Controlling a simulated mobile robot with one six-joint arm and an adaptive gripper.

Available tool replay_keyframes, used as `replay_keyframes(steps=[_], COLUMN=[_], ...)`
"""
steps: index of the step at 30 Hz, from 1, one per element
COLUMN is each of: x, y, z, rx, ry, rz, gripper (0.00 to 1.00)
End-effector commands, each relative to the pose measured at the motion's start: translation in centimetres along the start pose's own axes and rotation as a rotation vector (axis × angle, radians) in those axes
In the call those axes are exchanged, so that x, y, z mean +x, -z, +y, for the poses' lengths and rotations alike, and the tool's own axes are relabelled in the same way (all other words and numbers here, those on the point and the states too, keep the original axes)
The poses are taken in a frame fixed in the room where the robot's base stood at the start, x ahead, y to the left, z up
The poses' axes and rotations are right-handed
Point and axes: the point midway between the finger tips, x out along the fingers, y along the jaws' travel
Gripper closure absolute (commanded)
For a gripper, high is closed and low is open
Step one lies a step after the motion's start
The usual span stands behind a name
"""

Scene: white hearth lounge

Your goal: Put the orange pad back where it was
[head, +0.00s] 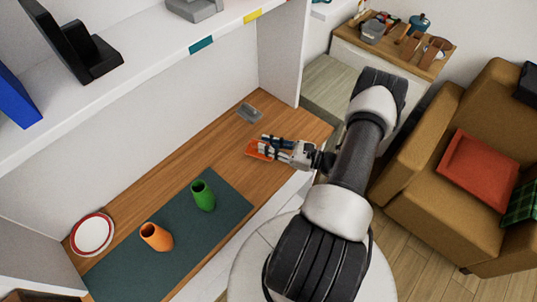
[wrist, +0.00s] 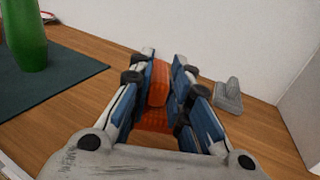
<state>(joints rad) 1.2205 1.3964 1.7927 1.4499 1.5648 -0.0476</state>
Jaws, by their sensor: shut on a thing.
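My gripper (head: 266,146) is shut on the orange pad (head: 258,151) over the right part of the wooden shelf surface (head: 225,137). In the wrist view the orange pad (wrist: 158,92) shows between the blue-lined fingers of my gripper (wrist: 160,72), which cover its sides. I cannot tell whether the pad touches the wood or is just above it.
A small grey object (head: 249,112) lies behind my gripper near the wall. To the left, a green vase (head: 203,196) and an orange vase (head: 156,237) stand on a dark green mat (head: 185,232). A red-rimmed plate (head: 92,234) lies at far left. Wood between mat and gripper is clear.

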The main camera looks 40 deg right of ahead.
Motion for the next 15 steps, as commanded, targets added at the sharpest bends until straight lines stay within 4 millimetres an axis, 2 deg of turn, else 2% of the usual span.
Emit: replay_keyframes(steps=[4,10,15], x=[0.0,0.0,0.0], y=[1.2,4.2,4.3], z=[0.1,0.1,0.0], rx=[0.002,0.002,0.0], ry=[0.0,0.0,0.0], rz=[-0.001,-0.001,0.0], gripper=[1.0,1.0,1.0])
